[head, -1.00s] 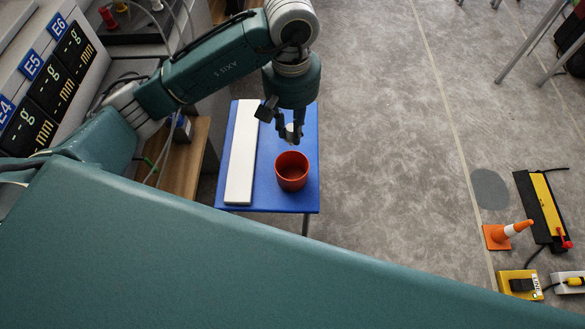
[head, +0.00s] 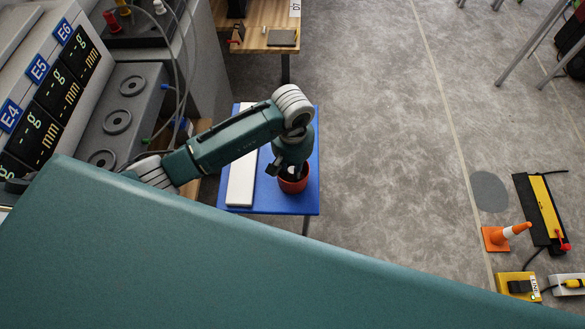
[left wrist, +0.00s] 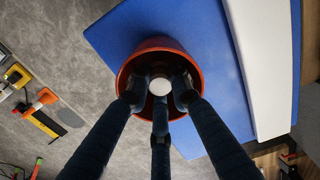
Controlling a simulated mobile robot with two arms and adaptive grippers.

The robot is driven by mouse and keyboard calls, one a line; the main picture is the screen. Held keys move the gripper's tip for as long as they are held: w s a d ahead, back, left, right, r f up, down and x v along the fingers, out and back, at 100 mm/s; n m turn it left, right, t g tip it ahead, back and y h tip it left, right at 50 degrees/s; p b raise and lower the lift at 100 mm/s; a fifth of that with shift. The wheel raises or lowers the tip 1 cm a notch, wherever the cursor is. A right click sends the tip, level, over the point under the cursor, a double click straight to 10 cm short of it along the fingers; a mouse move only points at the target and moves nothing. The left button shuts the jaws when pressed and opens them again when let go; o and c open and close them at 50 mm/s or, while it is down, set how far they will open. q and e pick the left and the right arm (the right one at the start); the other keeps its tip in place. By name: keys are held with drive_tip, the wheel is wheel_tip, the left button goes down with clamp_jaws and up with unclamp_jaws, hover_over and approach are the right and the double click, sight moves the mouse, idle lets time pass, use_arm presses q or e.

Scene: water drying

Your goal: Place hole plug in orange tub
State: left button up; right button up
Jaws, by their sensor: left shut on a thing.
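The orange tub (head: 294,186) stands on the blue table, partly covered by my left gripper (head: 290,172) in the head view. The left wrist view looks down on the tub (left wrist: 158,43), with my left gripper (left wrist: 160,90) over its mouth and the fingertips within its rim. The gripper is shut on the hole plug (left wrist: 160,86), a small white round piece between the fingers. In the head view the plug is hidden by the gripper. I cannot tell whether it touches the tub's floor. My right gripper is not in view.
A long white bar (head: 241,180) lies on the blue table (head: 310,202) left of the tub. A grey bench with displays stands at the left, a wooden table (head: 262,42) behind. An orange cone (head: 497,238) and yellow boxes are on the floor at right. The middle floor is clear.

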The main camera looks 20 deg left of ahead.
sight(292, 170)
use_arm(q)
drive_tip(key=shift+f, duration=0.2)
drive_tip(key=o, duration=0.7)
drive_tip(key=shift+c, duration=0.2)
drive_tip(key=shift+r, duration=0.2)
drive_tip(key=shift+w+r, duration=0.1)
drive_tip(key=shift+r, duration=0.25)
wheel_tip(292, 170, up, 11)
drive_tip(key=b, duration=0.1)
drive_tip(key=shift+r+b, duration=0.15)
drive_tip(key=shift+b, duration=0.15)
